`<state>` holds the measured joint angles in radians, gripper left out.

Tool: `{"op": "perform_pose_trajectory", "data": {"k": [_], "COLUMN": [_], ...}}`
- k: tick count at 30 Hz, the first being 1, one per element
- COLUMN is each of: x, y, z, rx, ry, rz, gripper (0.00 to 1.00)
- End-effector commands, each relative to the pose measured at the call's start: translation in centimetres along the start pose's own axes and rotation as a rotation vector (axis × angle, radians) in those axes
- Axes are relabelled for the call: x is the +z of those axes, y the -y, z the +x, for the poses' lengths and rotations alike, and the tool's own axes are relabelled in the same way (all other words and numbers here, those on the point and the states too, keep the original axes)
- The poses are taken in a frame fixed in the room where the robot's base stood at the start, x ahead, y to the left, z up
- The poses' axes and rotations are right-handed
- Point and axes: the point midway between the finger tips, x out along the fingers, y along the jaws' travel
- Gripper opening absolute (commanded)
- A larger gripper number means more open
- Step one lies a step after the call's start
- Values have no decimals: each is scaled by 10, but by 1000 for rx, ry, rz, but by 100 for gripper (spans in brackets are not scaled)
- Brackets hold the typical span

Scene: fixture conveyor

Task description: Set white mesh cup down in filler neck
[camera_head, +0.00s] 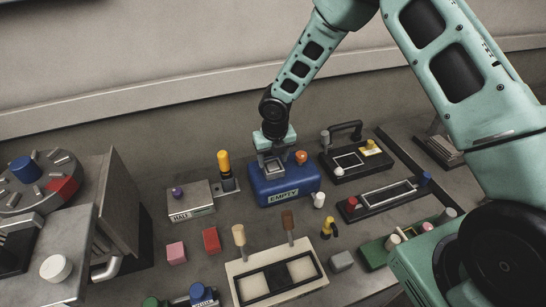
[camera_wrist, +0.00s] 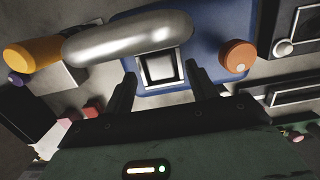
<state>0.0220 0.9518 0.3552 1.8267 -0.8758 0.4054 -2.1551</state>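A blue box (camera_head: 285,187) labelled EMPTY stands mid-table, with a pale square-rimmed opening on top. In the wrist view this square piece (camera_wrist: 161,70) has a light rim and a grey inside. I take it as the white mesh cup at the filler neck, but cannot separate cup from neck or tell how deep it sits. My gripper (camera_head: 272,160) is low over the box. Its two dark fingers (camera_wrist: 161,77) stand apart on either side of the square piece, with small gaps visible. The gripper looks open, and nothing is clearly clamped.
A silver handle (camera_wrist: 130,38) and an orange knob (camera_wrist: 238,56) flank the square piece. A yellow-topped post (camera_head: 224,162) stands left of the box. A black-handled panel (camera_head: 355,160) stands right. A small white cylinder (camera_head: 319,200) is in front. Free table shows between the fixtures.

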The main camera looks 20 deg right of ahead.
Motion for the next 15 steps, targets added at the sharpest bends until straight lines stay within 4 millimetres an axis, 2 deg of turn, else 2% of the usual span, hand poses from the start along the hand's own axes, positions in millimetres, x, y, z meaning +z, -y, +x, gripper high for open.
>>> {"op": "perform_pose_trajectory", "data": {"k": [5, 8, 15], "x": [0, 1, 1], "y": [0, 0, 1], "z": [-4, -15, -67], "rx": [0, 1, 1], "ry": [0, 2, 6], "rz": [2, 3, 4], "gripper": [57, 57, 57]}}
